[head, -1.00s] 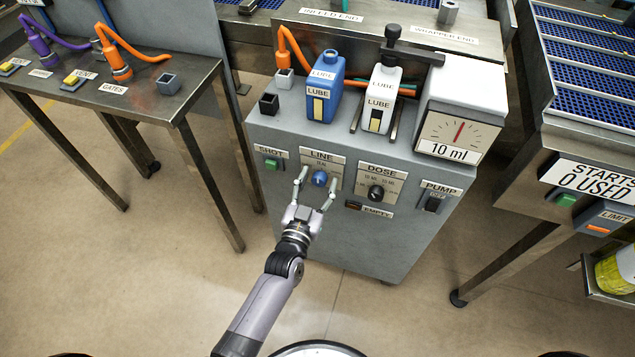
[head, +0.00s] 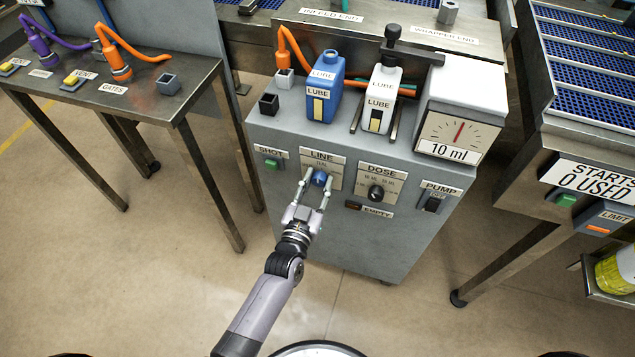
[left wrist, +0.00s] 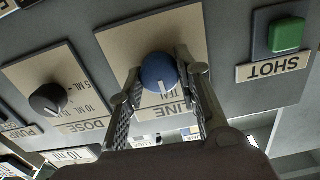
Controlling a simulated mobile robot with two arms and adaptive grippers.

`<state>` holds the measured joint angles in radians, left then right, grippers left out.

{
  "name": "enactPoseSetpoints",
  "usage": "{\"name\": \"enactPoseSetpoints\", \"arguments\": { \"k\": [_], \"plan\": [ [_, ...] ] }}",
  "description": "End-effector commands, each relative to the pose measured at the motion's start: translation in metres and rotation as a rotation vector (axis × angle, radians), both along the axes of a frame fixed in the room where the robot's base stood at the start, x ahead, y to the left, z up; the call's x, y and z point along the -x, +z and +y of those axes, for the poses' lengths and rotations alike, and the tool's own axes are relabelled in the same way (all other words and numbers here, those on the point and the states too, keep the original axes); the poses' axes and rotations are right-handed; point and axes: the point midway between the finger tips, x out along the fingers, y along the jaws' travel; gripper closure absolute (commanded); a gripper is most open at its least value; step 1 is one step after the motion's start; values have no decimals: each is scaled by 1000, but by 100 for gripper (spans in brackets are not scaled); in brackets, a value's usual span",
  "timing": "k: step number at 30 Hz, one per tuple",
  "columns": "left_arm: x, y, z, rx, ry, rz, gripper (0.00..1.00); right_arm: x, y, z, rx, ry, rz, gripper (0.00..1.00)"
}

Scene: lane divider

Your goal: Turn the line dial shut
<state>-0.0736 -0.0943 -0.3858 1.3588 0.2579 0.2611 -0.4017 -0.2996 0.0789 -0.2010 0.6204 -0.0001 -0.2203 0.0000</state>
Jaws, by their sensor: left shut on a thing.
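The line dial is a round blue knob (head: 320,177) on a plate under the LINE label, on the front of a grey cabinet (head: 275,215). It also shows in the left wrist view as a blue knob (left wrist: 159,73) with a white pointer mark. My left gripper (head: 318,184) is shut on the knob, one finger on each side. In the left wrist view its fingers (left wrist: 160,85) touch the knob's sides. The small position words on the plate are partly hidden. My right gripper is not in view.
The black DOSE dial (head: 376,192) sits right of the line dial. The green SHOT button (head: 272,163) is to its left, the PUMP switch (head: 433,204) farther right. Blue (head: 325,88) and white (head: 380,95) lube bottles stand on top. The floor in front is clear.

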Motion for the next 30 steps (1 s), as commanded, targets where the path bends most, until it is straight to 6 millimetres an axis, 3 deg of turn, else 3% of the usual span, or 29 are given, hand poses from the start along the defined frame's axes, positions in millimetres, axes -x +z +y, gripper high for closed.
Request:
{"name": "enactPoseSetpoints", "arguments": {
  "k": [8,30],
  "plan": [
    [0,0,0,140,-1,47,97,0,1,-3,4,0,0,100],
    [-1,-2,2,771,0,251,97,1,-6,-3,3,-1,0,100]
  ]
}}
